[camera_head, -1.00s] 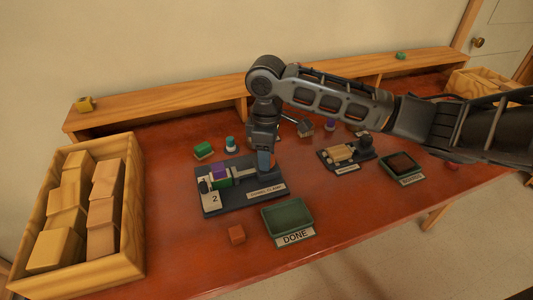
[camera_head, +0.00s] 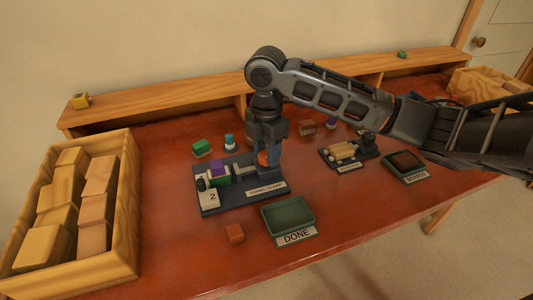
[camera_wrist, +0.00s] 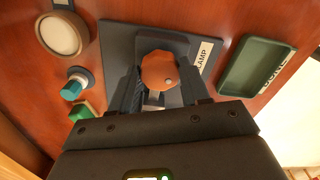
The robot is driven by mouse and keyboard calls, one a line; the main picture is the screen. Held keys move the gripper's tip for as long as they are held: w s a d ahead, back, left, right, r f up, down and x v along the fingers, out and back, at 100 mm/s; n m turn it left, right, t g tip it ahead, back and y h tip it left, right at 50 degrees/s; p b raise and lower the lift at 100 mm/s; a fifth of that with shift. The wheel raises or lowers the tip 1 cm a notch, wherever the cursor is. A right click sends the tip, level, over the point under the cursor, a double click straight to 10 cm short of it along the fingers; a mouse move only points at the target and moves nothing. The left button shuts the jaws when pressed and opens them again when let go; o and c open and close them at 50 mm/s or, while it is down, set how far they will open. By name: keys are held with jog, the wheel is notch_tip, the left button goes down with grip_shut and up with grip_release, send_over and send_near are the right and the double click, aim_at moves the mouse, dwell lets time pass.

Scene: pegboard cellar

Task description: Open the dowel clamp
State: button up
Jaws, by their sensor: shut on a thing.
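The dowel clamp (camera_head: 240,203) is a dark blue-grey base with a light label on the red-brown table. A purple block (camera_head: 217,168) and a green block sit at its left end, behind a plate marked 2. A pale jaw and screw (camera_head: 247,171) run right from them to an orange faceted knob (camera_wrist: 160,70). My gripper (camera_head: 268,158) points down at the clamp's right end. In the wrist view its two dark fingers stand on either side of the knob, shut on it.
A wooden crate of blocks (camera_head: 118,258) fills the left. A second fixture (camera_head: 347,153) and a BOARDS tray (camera_head: 406,163) are right.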

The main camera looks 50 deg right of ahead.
jog(key=n+b, duration=0.2)
jog(key=n, duration=0.3)
jog(key=shift+f+n+b, duration=0.1)
jog(key=shift+n+b, duration=0.2)
jog(key=shift+b, duration=0.1)
jog(key=n+b, duration=0.3)
jog(key=n, duration=0.3)
jog(key=shift+b, duration=0.4)
jog(key=n+b, duration=0.4)
jog(key=n, duration=0.2)
jog(key=shift+n, duration=0.3)
jog(key=n+b, duration=0.2)
jog(key=n, duration=0.2)
jog(key=shift+n, duration=0.3)
jog(key=shift+b, duration=0.3)
jog(key=o, duration=1.1)
jog(key=shift+c, duration=0.2)
